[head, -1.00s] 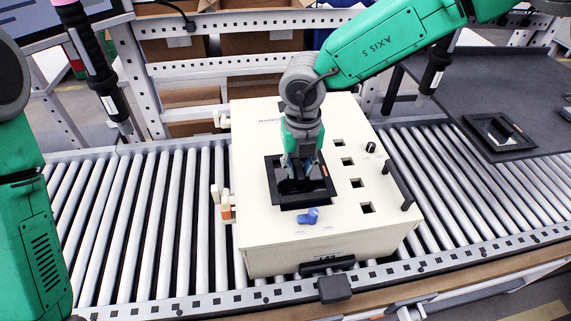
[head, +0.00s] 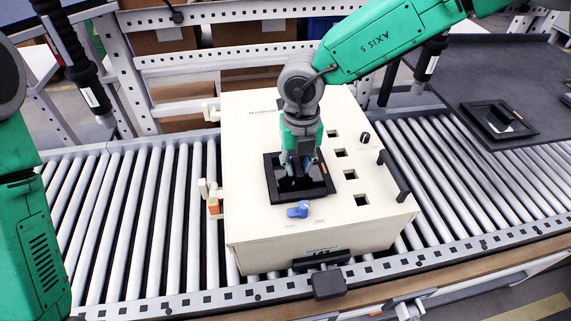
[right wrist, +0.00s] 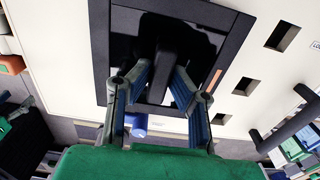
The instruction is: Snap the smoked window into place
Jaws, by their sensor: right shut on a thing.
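The smoked window (head: 318,187) is a black frame with a dark, glossy pane, at the opening in the top of the cream box (head: 270,225). In the right wrist view its frame (right wrist: 102,50) surrounds the pane, with a black grip in the middle. My right gripper (head: 297,172) points down over the window. In the right wrist view its fingers (right wrist: 163,75) are closed on the black grip from both sides. Whether the frame sits fully flush on the box cannot be told. My left arm is at the left edge of the head view; its gripper is not seen.
A blue knob (head: 298,210) sits on the box in front of the window. Square holes, a black knob (head: 365,138) and a black handle (head: 395,178) lie to the right. Another black framed window (head: 498,118) lies on the dark table (head: 480,60). Rollers (head: 120,220) surround the box.

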